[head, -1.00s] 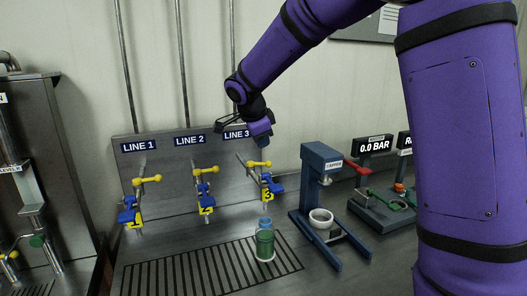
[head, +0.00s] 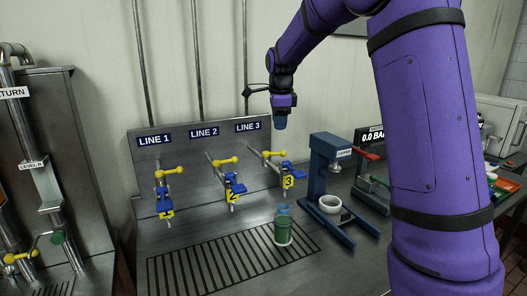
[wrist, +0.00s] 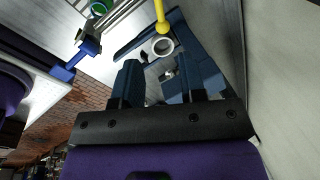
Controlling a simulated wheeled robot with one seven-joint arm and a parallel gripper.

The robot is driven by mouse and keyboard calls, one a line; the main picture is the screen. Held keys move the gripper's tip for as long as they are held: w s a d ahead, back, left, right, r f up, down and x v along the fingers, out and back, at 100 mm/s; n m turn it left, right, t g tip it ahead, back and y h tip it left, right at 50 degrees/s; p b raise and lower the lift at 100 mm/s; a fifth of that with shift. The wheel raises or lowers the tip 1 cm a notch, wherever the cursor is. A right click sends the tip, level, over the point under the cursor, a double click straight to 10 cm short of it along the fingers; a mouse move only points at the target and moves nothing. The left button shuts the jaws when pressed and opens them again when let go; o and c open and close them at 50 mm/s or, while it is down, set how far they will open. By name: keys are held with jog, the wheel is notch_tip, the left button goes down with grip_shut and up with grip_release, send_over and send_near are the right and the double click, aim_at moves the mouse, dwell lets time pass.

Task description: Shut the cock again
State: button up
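Three cocks sit on the metal panel under the labels LINE 1, LINE 2 and LINE 3: the LINE 1 cock (head: 164,190), the LINE 2 cock (head: 231,182) and the LINE 3 cock (head: 287,170). Each has a yellow ball-ended lever, a blue part and a yellow number tag. The LINE 3 blue part reaches sideways to the right. A yellow lever (wrist: 161,15) and a blue part (wrist: 85,50) show beyond.
A green bottle (head: 283,230) stands on the slotted drain (head: 215,268) in front of LINE 3. A blue capper stand (head: 325,175) with a white ring stands to the right. Pipework stands at far left.

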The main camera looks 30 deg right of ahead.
aim_at(274, 154)
jog(key=f, duration=0.3)
jog(key=w+f, duration=0.1)
jog(key=f, duration=0.3)
jog(key=w+d+f, duration=0.1)
jog(key=f, duration=0.2)
jog(key=shift+f, duration=0.35)
jog(key=c, duration=0.7)
jog(key=n, duration=0.1)
jog(key=w+n, duration=0.1)
jog(key=n, duration=0.1)
jog(key=n+y, duration=0.1)
jog(key=shift+w+d+r+n, duration=0.1)
jog(key=shift+w+d+n, duration=0.1)
jog(key=shift+w+n, duration=0.15)
jog(key=o, duration=0.7)
